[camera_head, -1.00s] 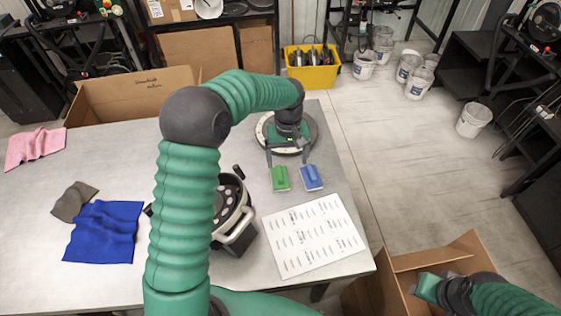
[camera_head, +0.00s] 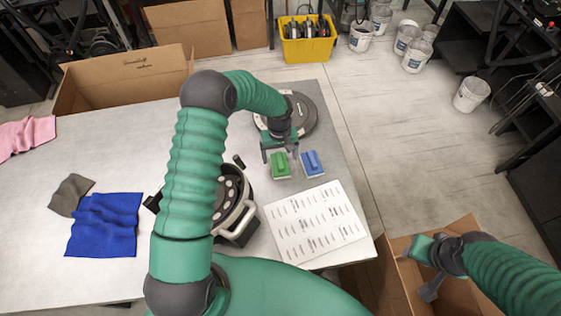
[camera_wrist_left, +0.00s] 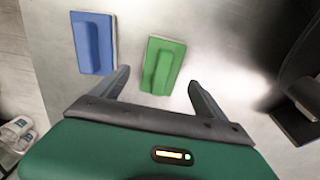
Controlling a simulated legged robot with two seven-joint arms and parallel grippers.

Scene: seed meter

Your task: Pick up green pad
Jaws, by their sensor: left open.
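The green pad (camera_head: 281,165) lies on the grey table, left of a blue pad (camera_head: 312,163). In the left wrist view the green pad (camera_wrist_left: 162,65) lies just beyond and between the fingertips, with the blue pad (camera_wrist_left: 93,42) to its left. My left gripper (camera_head: 279,154) is open and empty, its fingers pointing down at the green pad. In the left wrist view both fingers of it (camera_wrist_left: 158,82) stand apart. My right gripper (camera_head: 426,268) is at the lower right, over a cardboard box; its jaws are too unclear to judge.
A printed white sheet (camera_head: 315,222) lies in front of the pads. The seed meter (camera_head: 236,205) stands left of it, partly behind my left arm. A round disc (camera_head: 303,117) lies behind the gripper. Blue (camera_head: 104,225), grey (camera_head: 71,195) and pink (camera_head: 25,137) cloths lie at left.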

